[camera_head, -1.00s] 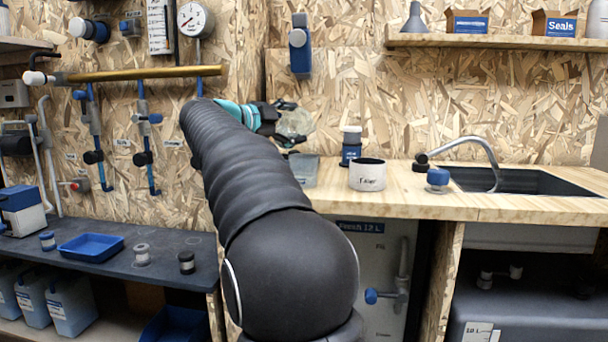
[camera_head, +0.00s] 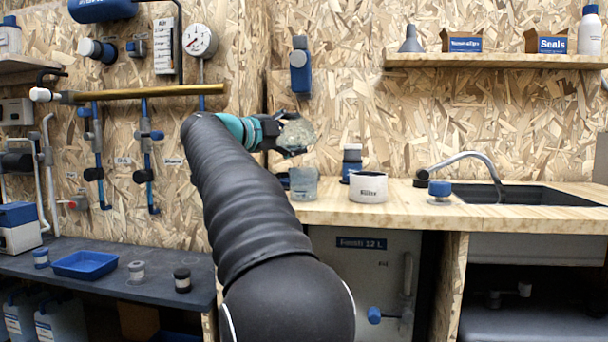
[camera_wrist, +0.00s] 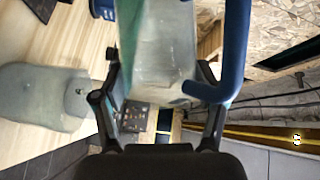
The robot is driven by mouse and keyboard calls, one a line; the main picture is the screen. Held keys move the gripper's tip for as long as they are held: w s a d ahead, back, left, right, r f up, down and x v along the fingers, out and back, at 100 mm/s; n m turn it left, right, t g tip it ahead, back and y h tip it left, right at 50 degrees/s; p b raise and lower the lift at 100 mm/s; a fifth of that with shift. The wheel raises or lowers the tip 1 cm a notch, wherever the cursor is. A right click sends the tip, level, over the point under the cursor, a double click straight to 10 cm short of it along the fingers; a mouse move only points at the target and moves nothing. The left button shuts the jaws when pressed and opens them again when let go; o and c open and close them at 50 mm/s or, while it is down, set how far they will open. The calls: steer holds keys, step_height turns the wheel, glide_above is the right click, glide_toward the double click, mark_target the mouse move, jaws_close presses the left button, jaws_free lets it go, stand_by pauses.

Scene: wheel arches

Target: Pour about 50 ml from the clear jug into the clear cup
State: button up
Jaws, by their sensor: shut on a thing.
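My gripper (camera_head: 277,133) is shut on the clear jug (camera_head: 297,135) and holds it in the air above the counter's left end. The jug looks tilted in the head view. In the wrist view, its pale see-through body (camera_wrist: 155,50) fills the space between my fingers (camera_wrist: 160,105), with a blue curved handle beside it. The clear cup (camera_head: 304,184) stands on the counter below the jug, apart from it. The cup also shows at the left of the wrist view (camera_wrist: 45,95). I cannot make out any stream or liquid level.
A white labelled pot (camera_head: 368,188) and a dark blue-labelled bottle (camera_head: 351,160) stand right of the cup. A blue-capped item (camera_head: 439,190) and a sink (camera_head: 510,194) are farther right on the wooden counter (camera_head: 420,213). A brass pipe (camera_head: 140,92) runs along the wall at left.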

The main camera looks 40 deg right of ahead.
steer(key=shift+s+a+r+m+b, duration=0.1)
steer(key=shift+s+m+b, duration=0.25)
steer(key=shift+m+b, duration=0.15)
stand_by(1.2)
steer(key=shift+w+m+h+b, duration=0.1)
steer(key=shift+m+h+b, duration=0.3)
steer(key=shift+m, duration=0.1)
stand_by(1.0)
steer(key=shift+w+r+n+p, duration=0.35)
steer(key=shift+n+p, duration=0.35)
steer(key=shift+p, duration=0.5)
steer(key=shift+w+d+n+y+p, duration=0.25)
steer(key=shift+w+n+y+p, duration=0.3)
steer(key=shift+p, duration=0.2)
steer(key=n+p, duration=0.1)
steer(key=p, duration=0.3)
steer(key=shift+y, duration=0.25)
steer(key=p, duration=0.1)
steer(key=f+n+p, duration=0.1)
steer(key=shift+w+d+n+p, duration=0.1)
steer(key=shift+w+n+p, duration=0.15)
steer(key=shift+p, duration=0.05)
steer(key=shift+f, duration=0.3)
steer(key=shift+y, duration=0.3)
steer(key=shift+r+p, duration=0.15)
steer(key=shift+p, duration=0.55)
